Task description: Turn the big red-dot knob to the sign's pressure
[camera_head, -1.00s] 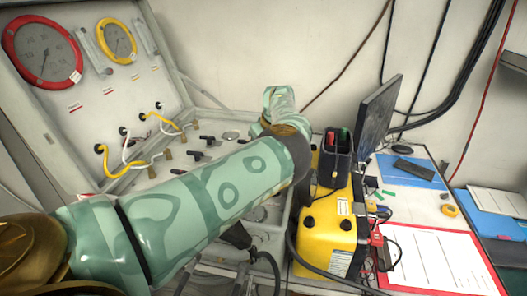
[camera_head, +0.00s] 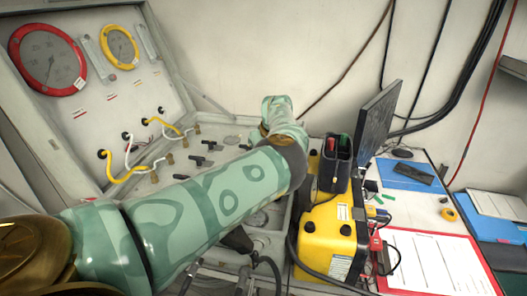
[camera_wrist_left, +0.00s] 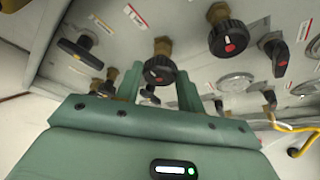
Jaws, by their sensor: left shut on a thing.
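In the left wrist view my left gripper (camera_wrist_left: 160,88) has its two green fingers on either side of a black round knob (camera_wrist_left: 160,70) on a brass stem, and is shut on it. This knob carries a small pale and red mark. A second black knob with a red dot (camera_wrist_left: 229,39) sits to its right, apart from the fingers. In the head view my forearm hides the left gripper and these knobs. A red-ringed gauge (camera_head: 47,57) and a smaller yellow-ringed gauge (camera_head: 119,47) are on the upright panel. I cannot make out a pressure sign. My right gripper is out of view.
Black lever handles (camera_wrist_left: 81,52) and (camera_wrist_left: 277,55) flank the knobs. Yellow and white hoses (camera_head: 127,172) loop across the panel. A yellow case (camera_head: 330,235) stands right of the panel, with a monitor (camera_head: 378,120) and a red-edged sheet (camera_head: 435,262) beyond it.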

